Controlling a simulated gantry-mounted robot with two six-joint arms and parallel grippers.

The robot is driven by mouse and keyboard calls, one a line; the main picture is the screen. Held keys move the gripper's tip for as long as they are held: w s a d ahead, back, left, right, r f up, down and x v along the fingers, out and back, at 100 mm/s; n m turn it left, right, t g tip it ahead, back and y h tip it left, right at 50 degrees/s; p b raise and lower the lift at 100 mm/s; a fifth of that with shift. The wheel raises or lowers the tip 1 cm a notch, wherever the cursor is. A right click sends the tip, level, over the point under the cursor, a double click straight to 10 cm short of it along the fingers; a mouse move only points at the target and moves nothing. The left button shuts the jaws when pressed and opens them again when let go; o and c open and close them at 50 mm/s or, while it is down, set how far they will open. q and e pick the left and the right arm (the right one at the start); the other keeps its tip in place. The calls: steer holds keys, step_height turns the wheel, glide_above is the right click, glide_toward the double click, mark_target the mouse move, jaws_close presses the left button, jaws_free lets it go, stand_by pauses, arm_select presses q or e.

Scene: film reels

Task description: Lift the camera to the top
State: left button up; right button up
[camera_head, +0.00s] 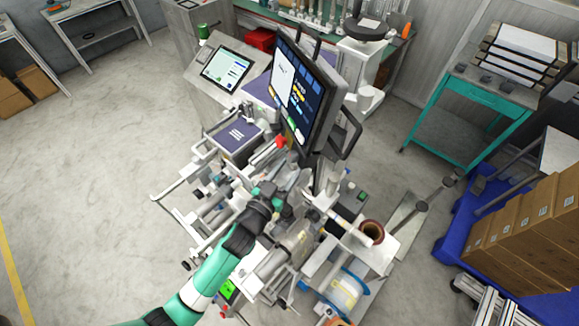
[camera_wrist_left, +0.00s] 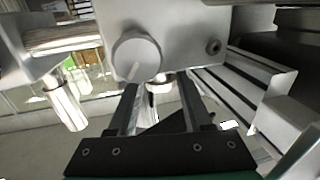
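My left arm comes in from the bottom left in the head view, and my left gripper (camera_head: 278,196) is over the middle of the machine (camera_head: 296,240), low in front of the monitor. In the left wrist view the two dark fingers of the left gripper (camera_wrist_left: 160,92) stand apart, with a pale metal part visible between or behind them; I cannot tell whether they touch it. A light grey block with a round knob (camera_wrist_left: 137,57) is just beyond the fingertips. I cannot pick out the camera for certain. My right gripper is not in view.
A large monitor (camera_head: 299,92) stands behind the gripper, with a tablet-like screen (camera_head: 226,70) to its left. Metal rails (camera_wrist_left: 245,72) lie close on the right in the wrist view. Boxes (camera_head: 530,235) stand at the right. The floor at left (camera_head: 90,170) is clear.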

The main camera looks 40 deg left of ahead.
arm_select(q)
jaws_close()
steer(key=shift+r, duration=0.1)
stand_by(0.9)
